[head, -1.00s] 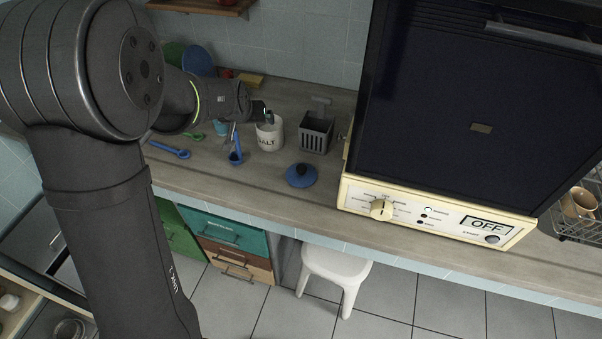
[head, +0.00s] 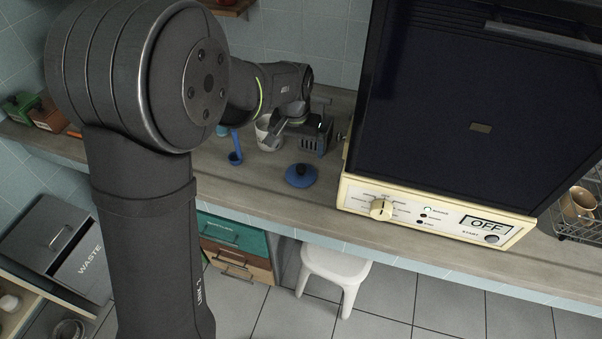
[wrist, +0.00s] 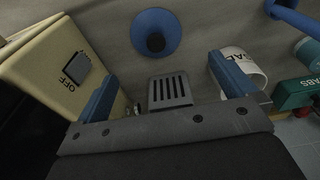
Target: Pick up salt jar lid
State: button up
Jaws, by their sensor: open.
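The salt jar lid (head: 300,175) is a round blue lid with a dark knob, lying flat on the counter in front of the white salt jar (head: 266,134). In the wrist view the lid (wrist: 155,32) is at the top centre, beyond the fingertips. My gripper (head: 296,125) is behind the lid in the head view, by the jar and the grey slotted holder, and partly covers both. The jar (wrist: 250,70) is beside the right finger.
A cream oven (head: 430,212) stands right of the lid. The grey slotted holder (wrist: 168,90) is below my gripper. A blue spoon (head: 235,157) lies left of the jar. The counter around the lid is clear.

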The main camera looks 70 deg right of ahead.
aim_at(301, 168)
jog(key=f, duration=0.5)
jog(key=shift+d, duration=0.3)
jog(key=shift+s+d+f, duration=0.1)
jog(key=shift+s+f, duration=0.05)
jog(key=shift+f, duration=1.25)
jog(key=shift+s+d+f, duration=0.1)
jog(key=shift+s+f, duration=0.05)
jog(key=shift+f, duration=1.2)
jog(key=shift+c, duration=0.4)
jog(key=c, duration=1.1)
jog(key=shift+a, duration=0.1)
jog(key=shift+c, duration=1.4)
